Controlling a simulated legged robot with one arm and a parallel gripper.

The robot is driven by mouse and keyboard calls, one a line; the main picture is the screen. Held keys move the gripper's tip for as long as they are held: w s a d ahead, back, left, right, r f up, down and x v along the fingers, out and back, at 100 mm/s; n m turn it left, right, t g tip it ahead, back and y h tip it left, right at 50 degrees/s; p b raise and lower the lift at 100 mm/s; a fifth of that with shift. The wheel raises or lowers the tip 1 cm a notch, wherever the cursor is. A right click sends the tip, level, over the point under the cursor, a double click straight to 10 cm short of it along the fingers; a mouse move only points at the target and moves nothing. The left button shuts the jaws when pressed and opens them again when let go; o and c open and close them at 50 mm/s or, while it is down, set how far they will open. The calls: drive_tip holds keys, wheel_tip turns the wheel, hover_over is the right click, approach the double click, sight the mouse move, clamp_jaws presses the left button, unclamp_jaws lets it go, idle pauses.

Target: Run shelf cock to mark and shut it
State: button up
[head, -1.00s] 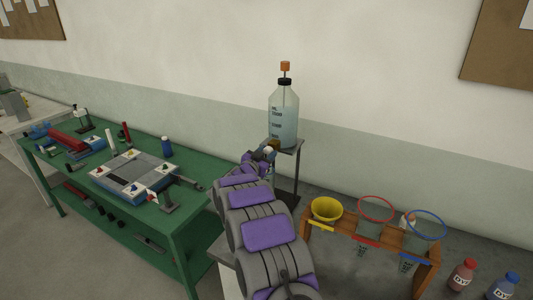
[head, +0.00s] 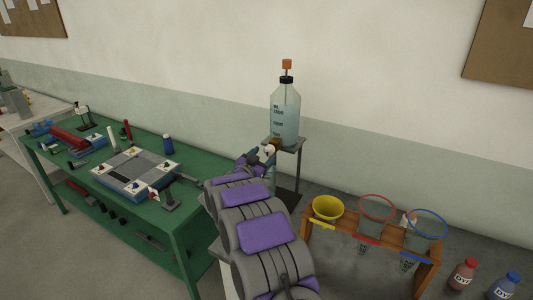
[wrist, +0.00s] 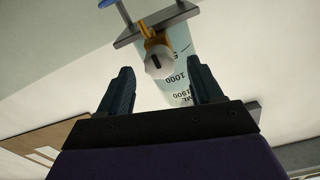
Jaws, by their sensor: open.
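A clear bottle (head: 285,113) with a black cap, an orange top and volume marks stands on a small grey shelf (head: 297,144) by the wall. It holds pale liquid. Low on its near side is the brass cock (head: 277,144) with a pale round knob (head: 269,149). The wrist view shows the bottle upside down (wrist: 178,80), with the brass body (wrist: 152,38) and the knob (wrist: 158,62), which has a dark slot-like mark. My gripper (wrist: 163,82) is open and empty. Its fingers lie apart, short of the knob, which appears roughly centred between them. The liquid level is unclear.
A wooden rack (head: 370,228) with yellow, red and blue-rimmed funnels stands right of my arm. A green bench (head: 100,185) with tools and a grey board is left. A blue part (wrist: 116,8) shows near the shelf.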

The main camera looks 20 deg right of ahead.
drive_tip(key=p+v, duration=0.1)
drive_tip(key=v, duration=1.2)
drive_tip(key=shift+a, duration=0.25)
drive_tip(key=w+a+r+n+t+y, duration=0.1)
drive_tip(key=a+r+n+t+y, duration=0.3)
drive_tip(key=a+y, duration=0.55)
drive_tip(key=s+a+n+g+y+b, duration=0.1)
drive_tip(key=s+a+n+g+y, duration=0.35)
drive_tip(key=s+a+y, duration=0.45)
drive_tip(key=s+d+f+n+g+h, duration=0.1)
drive_tip(key=s+d+f+g, duration=0.1)
drive_tip(key=s, duration=1.2)
drive_tip(key=s+d+f+n+g+h+b, duration=0.1)
drive_tip(key=s+d+g, duration=0.4)
drive_tip(key=s, duration=1)
drive_tip(key=s+d+f+n+g+h, duration=0.2)
drive_tip(key=s+g, duration=0.3)
drive_tip(key=s, duration=0.9)
drive_tip(key=shift+s+d+f+b, duration=0.25)
drive_tip(key=shift+d+f+b, duration=0.1)
drive_tip(key=shift+d+f, duration=0.45)
